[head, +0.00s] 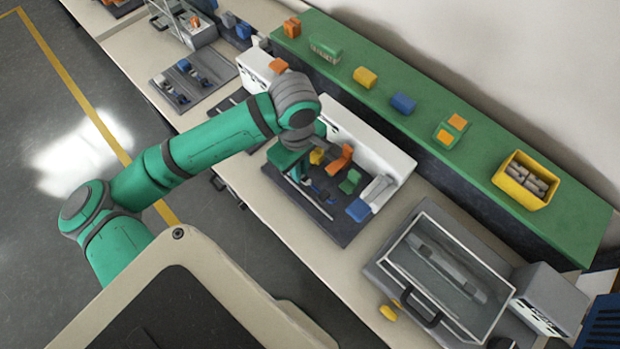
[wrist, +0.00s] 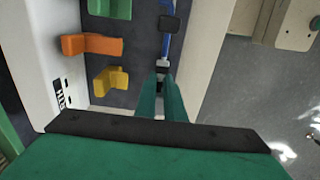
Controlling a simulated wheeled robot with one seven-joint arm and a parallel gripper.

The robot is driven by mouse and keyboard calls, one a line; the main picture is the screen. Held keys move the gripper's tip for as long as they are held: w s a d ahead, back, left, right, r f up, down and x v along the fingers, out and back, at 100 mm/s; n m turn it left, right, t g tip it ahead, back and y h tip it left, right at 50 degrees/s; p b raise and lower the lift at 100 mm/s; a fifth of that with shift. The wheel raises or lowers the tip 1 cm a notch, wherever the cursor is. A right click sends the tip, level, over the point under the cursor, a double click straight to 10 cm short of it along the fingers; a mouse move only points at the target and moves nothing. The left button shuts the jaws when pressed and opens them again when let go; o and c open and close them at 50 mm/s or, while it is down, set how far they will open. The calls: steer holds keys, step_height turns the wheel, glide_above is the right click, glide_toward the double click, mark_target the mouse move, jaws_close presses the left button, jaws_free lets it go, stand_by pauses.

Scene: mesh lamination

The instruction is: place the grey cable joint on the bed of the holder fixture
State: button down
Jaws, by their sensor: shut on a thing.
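My gripper (head: 297,174) is low over the dark board (head: 338,232), near its left side. In the wrist view my gripper (wrist: 162,78) is shut, with a small dark and pale piece (wrist: 162,66) at its fingertips. This fits the grey cable joint, but it is mostly hidden between the fingers. Just beyond the tips is a narrow blue strip (wrist: 167,45) that runs to a black block (wrist: 169,23), seemingly part of a fixture on the board. I cannot tell whether the held piece touches it.
Yellow (head: 317,156), orange (head: 341,158), green (head: 350,182) and blue (head: 358,210) blocks stand on the board beside my gripper. A white housing (head: 372,143) rises behind. A glass-lidded machine (head: 447,268) is to the right. A yellow bin (head: 512,188) of grey cylinders sits on the green shelf.

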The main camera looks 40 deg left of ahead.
steer(key=shift+w+d+f, duration=0.4)
steer(key=shift+f, duration=0.2)
steer(key=shift+w+d+f, duration=0.4)
steer(key=shift+f, duration=0.2)
steer(key=shift+w+d+f, duration=0.1)
steer(key=shift+w+f, duration=0.05)
steer(key=shift+f, duration=1.6)
steer(key=c, duration=2.2)
jaws_free()
steer(key=shift+f, duration=0.1)
steer(key=shift+o, duration=0.4)
step_height(320, 180, up, 12)
